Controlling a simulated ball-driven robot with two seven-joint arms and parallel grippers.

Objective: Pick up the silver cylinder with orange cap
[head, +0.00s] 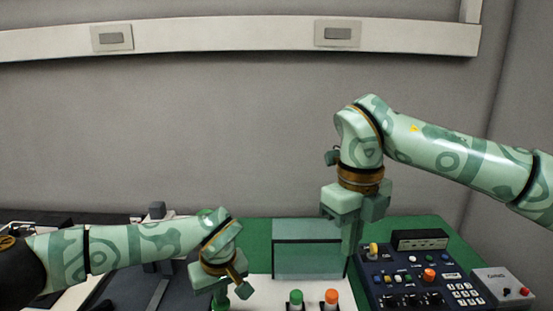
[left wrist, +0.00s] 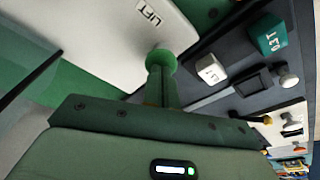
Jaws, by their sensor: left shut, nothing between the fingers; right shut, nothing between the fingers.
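An orange-capped piece (head: 331,297) stands upright on a white surface at the bottom edge of the head view. Its lower body is mostly cut off, so I cannot tell if it is silver. A similar green-capped piece (head: 296,298) stands just to its left. My left gripper (head: 220,302) is left of both, pointing down, shut and empty. My right gripper (head: 352,248) is shut and empty, above and behind the orange-capped piece.
A clear upright panel (head: 308,260) stands behind the capped pieces. A dark control console (head: 415,275) with knobs and a grey switch box (head: 503,287) are at right. A dark panel with a white block (left wrist: 211,69) and green block (left wrist: 269,35) is beside the left gripper.

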